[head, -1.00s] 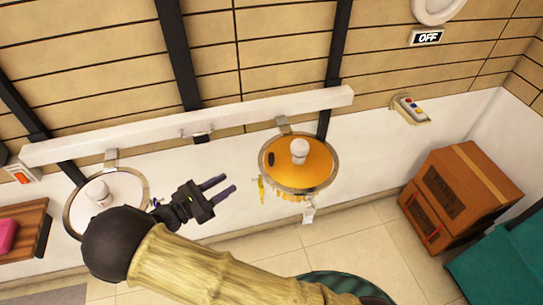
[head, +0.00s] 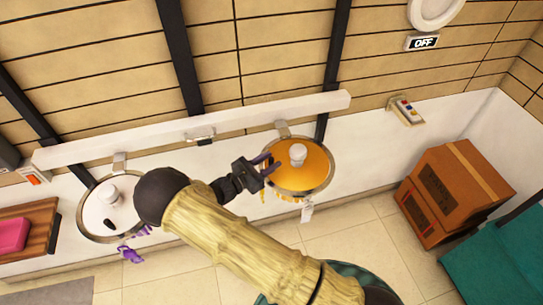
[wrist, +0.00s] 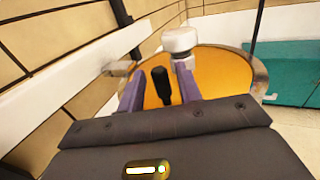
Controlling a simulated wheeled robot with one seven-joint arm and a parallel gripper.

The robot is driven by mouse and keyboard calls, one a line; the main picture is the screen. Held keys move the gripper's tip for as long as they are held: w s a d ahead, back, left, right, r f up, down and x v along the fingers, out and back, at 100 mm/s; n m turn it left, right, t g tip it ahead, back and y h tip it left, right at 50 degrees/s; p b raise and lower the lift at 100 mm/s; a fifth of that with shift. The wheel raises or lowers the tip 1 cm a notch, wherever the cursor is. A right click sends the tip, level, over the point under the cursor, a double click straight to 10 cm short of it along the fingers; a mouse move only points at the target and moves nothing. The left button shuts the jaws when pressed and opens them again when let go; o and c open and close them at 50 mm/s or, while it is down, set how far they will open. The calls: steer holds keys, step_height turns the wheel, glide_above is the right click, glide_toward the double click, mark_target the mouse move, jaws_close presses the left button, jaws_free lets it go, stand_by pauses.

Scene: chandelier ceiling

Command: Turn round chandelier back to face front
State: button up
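Two round chandeliers hang from a white beam. The orange chandelier (head: 312,177) has a silver rim, a white cap and yellow hanging pieces; it also fills the middle of the wrist view (wrist: 225,75). The white chandelier (head: 97,208) hangs at left, with a black handle and purple hanging pieces. My gripper (head: 270,167) is at the orange chandelier's left edge. In the wrist view my gripper (wrist: 159,85) is open, its purple fingers on either side of the orange chandelier's black handle (wrist: 160,86). Gaps show beside the handle; depth is hard to judge.
The white beam (head: 240,121) runs close above the chandeliers. A panel with coloured buttons (head: 406,110) and an OFF sign (head: 422,42) are at upper right. Brown crates (head: 450,190) stand by a teal seat (head: 500,255). A wooden shelf (head: 40,215) is at left.

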steer(key=shift+w+d, duration=0.35)
steer(key=shift+d, duration=0.1)
steer(key=shift+c, duration=0.2)
jaws_close()
